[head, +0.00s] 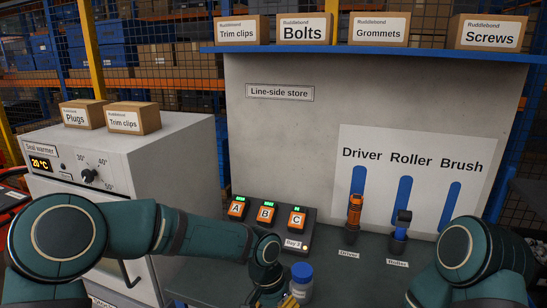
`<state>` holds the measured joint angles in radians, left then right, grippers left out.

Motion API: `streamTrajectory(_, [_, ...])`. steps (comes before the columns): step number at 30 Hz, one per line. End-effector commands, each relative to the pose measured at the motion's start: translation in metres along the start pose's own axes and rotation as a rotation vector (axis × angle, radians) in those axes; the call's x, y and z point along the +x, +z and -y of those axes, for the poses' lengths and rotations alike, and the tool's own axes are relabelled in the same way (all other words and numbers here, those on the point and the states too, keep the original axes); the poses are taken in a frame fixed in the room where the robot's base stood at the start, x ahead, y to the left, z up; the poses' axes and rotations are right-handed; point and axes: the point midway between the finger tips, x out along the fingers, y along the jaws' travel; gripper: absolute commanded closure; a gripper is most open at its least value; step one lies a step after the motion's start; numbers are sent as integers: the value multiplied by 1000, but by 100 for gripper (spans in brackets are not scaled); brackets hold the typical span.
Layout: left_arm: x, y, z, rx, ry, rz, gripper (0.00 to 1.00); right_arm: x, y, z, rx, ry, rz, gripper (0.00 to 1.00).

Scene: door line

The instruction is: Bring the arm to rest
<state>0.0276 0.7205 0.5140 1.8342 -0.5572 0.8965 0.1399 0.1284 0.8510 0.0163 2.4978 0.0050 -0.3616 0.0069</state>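My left arm comes in from the left and bends down over the dark worktop (345,283). My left gripper (288,300) is at the bottom edge of the head view, mostly cut off, so its fingers cannot be read. A blue-capped bottle (302,280) stands right beside it; I cannot tell whether they touch. My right arm shows only as a bent link at the lower right, and its gripper is out of view.
A charger dock (308,233) with orange units A, B and C stands at the back. An orange driver (354,212) and a blue-handled roller (400,232) stand before the tool board (415,150). The seal warmer (150,155) is left; boxes line the shelf (400,51).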

Motion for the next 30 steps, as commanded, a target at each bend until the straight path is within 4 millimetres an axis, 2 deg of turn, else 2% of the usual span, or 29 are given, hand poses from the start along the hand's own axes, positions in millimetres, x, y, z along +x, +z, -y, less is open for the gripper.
streamTrajectory(1, [19,9,-1,-27,37,-6,6,0,0,0,0,0,0,0])
streamTrajectory(5, [66,33,-3,-131,133,-52,6,0,0,0,0,1,-1,0])
streamTrajectory(9, [117,70,1,-312,205,-124,6,0,0,0,0,1,-1,0])
streamTrajectory(15, [165,133,19,-597,183,-222,6,0,0,0,0,1,-1,0])
streamTrajectory(18, [176,161,29,-700,136,-255,6,0,0,0,0,1,-1,0])
streamTrajectory(22, [183,184,37,-779,86,-279,6,0,0,0,0,1,-1,0])
streamTrajectory(25, [184,191,41,-801,68,-287,6,0,0,0,0,1,-1,0])
streamTrajectory(30, [184,191,41,-804,65,-290,6,0,0,0,0,1,-1,0])
